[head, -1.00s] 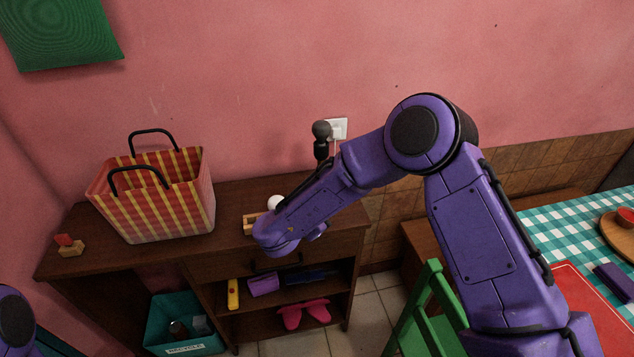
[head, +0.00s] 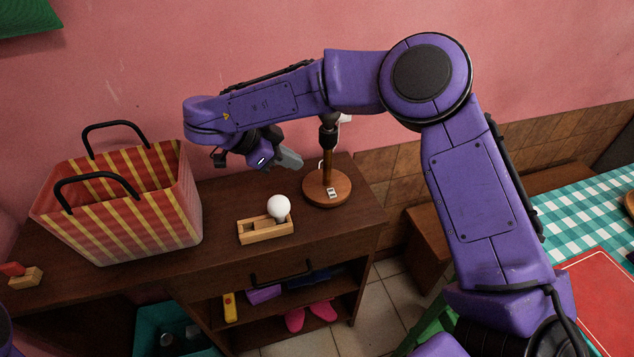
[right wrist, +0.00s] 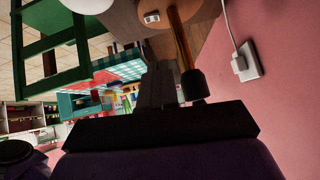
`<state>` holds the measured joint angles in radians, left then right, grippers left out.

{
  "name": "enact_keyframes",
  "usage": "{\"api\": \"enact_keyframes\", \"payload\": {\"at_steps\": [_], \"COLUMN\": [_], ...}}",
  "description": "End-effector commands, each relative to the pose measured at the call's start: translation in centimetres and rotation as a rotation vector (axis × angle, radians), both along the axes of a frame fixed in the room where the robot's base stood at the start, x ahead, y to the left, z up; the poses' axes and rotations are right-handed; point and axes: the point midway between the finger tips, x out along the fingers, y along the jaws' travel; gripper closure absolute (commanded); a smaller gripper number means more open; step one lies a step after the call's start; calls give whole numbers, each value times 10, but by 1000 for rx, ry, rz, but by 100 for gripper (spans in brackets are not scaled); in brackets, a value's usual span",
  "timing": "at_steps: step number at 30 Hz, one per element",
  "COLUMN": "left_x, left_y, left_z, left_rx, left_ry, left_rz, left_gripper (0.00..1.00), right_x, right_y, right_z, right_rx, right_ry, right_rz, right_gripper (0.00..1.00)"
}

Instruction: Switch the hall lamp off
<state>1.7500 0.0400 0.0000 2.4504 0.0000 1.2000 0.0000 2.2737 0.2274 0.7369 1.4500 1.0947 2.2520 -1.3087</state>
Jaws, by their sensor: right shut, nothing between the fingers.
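The hall lamp stands on the dresser; its round wooden base (head: 318,196) carries a small switch (head: 332,192). Its post and black socket (head: 328,135) rise behind, and my right arm covers the lamp's top. My right gripper (head: 291,160) is shut and empty, held above the dresser left of the lamp post and apart from the base. In the right wrist view, the shut fingers (right wrist: 160,86) show beside the lamp's post (right wrist: 180,40) and socket (right wrist: 194,86), with the switch (right wrist: 152,17) beyond. My left gripper is out of view.
A white bulb-like ball (head: 278,205) sits in a wooden holder (head: 262,230) in front of the lamp. A striped basket (head: 125,205) stands at the left. A wall outlet with a plug (right wrist: 243,62) is behind the lamp. Small blocks (head: 25,275) lie at far left.

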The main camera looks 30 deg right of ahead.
Motion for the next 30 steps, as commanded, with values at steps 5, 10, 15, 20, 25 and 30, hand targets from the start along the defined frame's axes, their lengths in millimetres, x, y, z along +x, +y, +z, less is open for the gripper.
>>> {"api": "enact_keyframes", "payload": {"at_steps": [5, 10, 15, 20, 25, 30], "left_x": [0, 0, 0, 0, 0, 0], "left_y": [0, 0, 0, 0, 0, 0], "left_z": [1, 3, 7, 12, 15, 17], "left_rx": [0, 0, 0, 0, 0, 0], "left_ry": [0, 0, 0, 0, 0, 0], "left_rz": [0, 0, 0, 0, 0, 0], "left_gripper": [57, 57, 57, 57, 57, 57], "right_x": [-2, -4, -7, -10, -7, -5], "right_y": [-6, -22, -47, -71, -74, -74], "right_z": [-1, -17, -42, -67, -94, -108], "right_rx": [-1, 0, 1, 1, -1, -1], "right_ry": [1, 4, 3, 3, 2, -1], "right_rz": [-8, -8, -6, -6, -3, -2], "right_gripper": [100, 100, 100, 100, 100, 100]}}
